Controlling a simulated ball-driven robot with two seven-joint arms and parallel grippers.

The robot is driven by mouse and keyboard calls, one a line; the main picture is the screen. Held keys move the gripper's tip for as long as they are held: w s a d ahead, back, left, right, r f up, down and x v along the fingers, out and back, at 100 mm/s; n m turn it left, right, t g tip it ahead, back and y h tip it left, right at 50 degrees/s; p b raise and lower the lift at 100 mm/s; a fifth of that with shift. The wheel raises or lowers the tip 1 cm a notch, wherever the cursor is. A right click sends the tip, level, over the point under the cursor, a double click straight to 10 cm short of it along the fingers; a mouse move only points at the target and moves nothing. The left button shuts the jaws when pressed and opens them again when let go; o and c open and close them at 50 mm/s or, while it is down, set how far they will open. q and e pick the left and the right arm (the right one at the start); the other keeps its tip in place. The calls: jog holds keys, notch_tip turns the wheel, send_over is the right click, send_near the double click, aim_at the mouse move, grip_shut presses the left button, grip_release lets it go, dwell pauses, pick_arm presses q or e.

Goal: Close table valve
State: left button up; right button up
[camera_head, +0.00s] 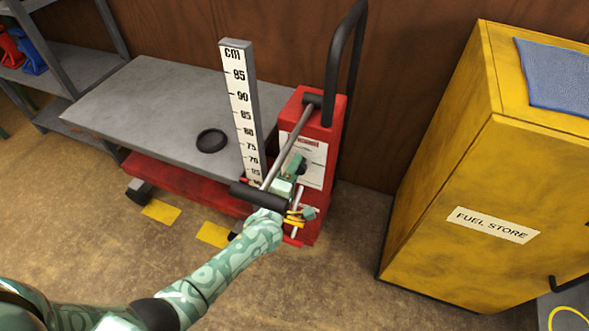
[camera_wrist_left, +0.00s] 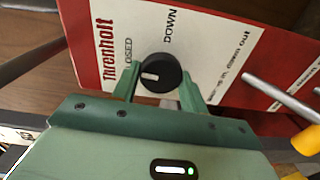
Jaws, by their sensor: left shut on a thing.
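The valve is a round black knob (camera_wrist_left: 160,73) with a white mark on the red panel's white label (camera_wrist_left: 207,40), which reads CLOSED and DOWN. The white mark lies on the knob's left side in the left wrist view. My left gripper (camera_head: 298,165) is shut on the knob, one green finger on each side of it; the fingers also show in the left wrist view (camera_wrist_left: 160,86). In the head view the gripper hides the knob. The lift table's grey top (camera_head: 120,97) extends left from the red column (camera_head: 334,125). My right gripper is not in view.
A metal lever (camera_head: 289,142) with a black grip (camera_head: 258,196) slants close by my left gripper. A cm scale (camera_head: 241,105) stands upright beside the table, and a black ring-shaped dish (camera_head: 211,141) lies on top. A yellow FUEL STORE cabinet (camera_head: 450,190) stands right.

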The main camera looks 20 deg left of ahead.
pick_arm(q)
jog(key=shift+f+n, duration=0.15)
jog(key=shift+n, duration=0.25)
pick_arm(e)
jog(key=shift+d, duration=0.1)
pick_arm(q)
jog(key=o, duration=0.9)
jog(key=shift+o, duration=0.2)
jog(key=s+p, duration=0.4)
jog(key=s, duration=1.2)
jog(key=shift+s+a+p, duration=0.2)
jog(key=shift+a+p, duration=0.1)
jog(key=shift+p, duration=0.1)
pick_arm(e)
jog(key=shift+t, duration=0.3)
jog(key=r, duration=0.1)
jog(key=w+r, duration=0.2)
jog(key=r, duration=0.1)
